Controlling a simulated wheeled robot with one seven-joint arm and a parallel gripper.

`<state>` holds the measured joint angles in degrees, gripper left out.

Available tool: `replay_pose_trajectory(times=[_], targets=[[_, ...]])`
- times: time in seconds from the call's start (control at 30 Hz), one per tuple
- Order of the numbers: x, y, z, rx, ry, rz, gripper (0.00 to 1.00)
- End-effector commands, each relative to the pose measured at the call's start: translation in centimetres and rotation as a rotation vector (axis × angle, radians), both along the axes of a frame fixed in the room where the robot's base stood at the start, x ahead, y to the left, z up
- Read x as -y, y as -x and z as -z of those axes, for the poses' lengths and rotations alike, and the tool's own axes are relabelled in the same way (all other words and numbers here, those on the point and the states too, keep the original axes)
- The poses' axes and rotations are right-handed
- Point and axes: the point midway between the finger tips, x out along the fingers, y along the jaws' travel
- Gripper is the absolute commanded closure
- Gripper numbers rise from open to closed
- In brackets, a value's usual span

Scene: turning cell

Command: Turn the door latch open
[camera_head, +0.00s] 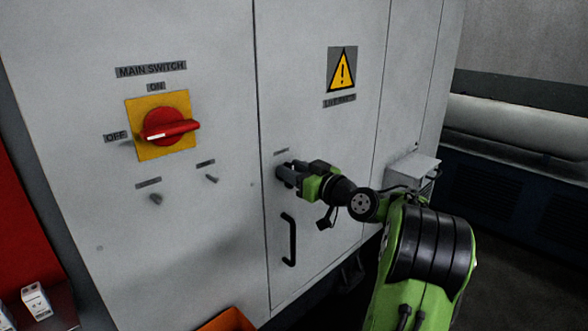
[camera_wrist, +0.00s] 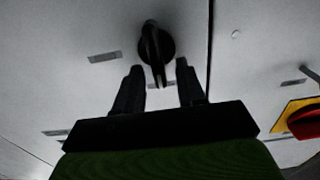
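The door latch (camera_wrist: 153,42) is a dark round knob with a narrow grip bar on the grey cabinet door (camera_head: 335,225). In the head view the latch is mostly hidden behind my gripper (camera_head: 288,175), which is up close to the door from the right. In the wrist view my gripper (camera_wrist: 160,66) has its two dark fingers spread apart. The lower end of the bar shows in the gap between them, with space visible on both sides. The knob lies just beyond the fingertips. I cannot tell how deep the bar sits between the fingers.
A black door handle (camera_head: 289,240) is below the latch. Left of the door seam are a red main switch (camera_head: 167,128) on a yellow plate and two small knobs. A yellow warning sign (camera_head: 342,70) is above. A grey box (camera_head: 412,171) juts out at the right.

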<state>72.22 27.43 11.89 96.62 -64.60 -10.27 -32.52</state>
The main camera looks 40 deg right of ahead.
Motion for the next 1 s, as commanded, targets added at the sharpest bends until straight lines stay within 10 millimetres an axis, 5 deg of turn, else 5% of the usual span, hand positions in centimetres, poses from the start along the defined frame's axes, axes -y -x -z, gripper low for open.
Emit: replay_pose_trajectory(times=[0.17, 0.4, 1.0], targets=[[0.01, 0.02, 0.04, 0.0, 0.0, 0.0, 0.64], [0.01, 0.05, 0.04, 0.0, 0.0, 0.0, 1.0], [0.23, 0.02, -0.08, -0.002, -0.113, -0.001, 1.0]])
